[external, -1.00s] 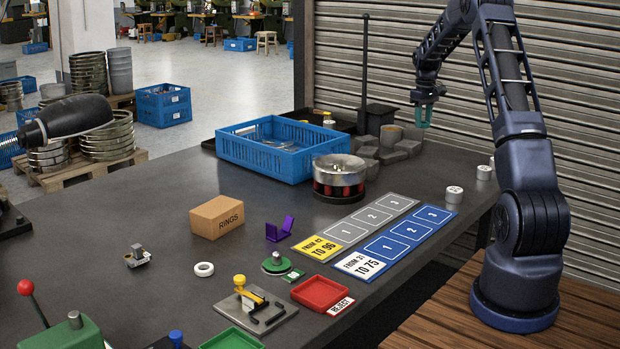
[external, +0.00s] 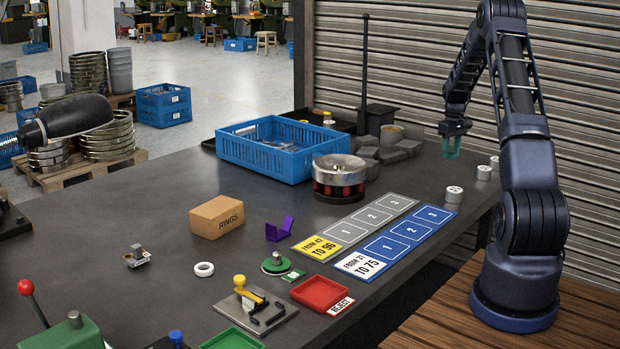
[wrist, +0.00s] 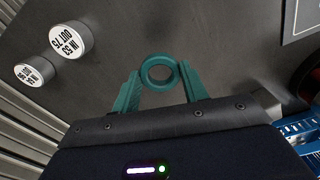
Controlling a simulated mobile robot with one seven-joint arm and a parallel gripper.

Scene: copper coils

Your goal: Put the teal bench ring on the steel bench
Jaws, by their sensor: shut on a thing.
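The teal bench ring (wrist: 158,72) shows in the wrist view as a small open ring between the tips of my teal fingers. My gripper (wrist: 159,84) is shut on it, one finger on each side. In the external view my gripper (external: 452,150) hangs over the far right part of the bench, and the ring cannot be told apart from the teal fingers there. The dark grey steel bench (external: 130,215) shows bare top below the ring in the wrist view; the height of the gap is hard to judge.
Grey blocks (external: 402,148) and a round metal-topped fixture (external: 339,172) stand to the left. A blue crate (external: 262,155) and numbered grey and blue strips (external: 408,235) also take up room.

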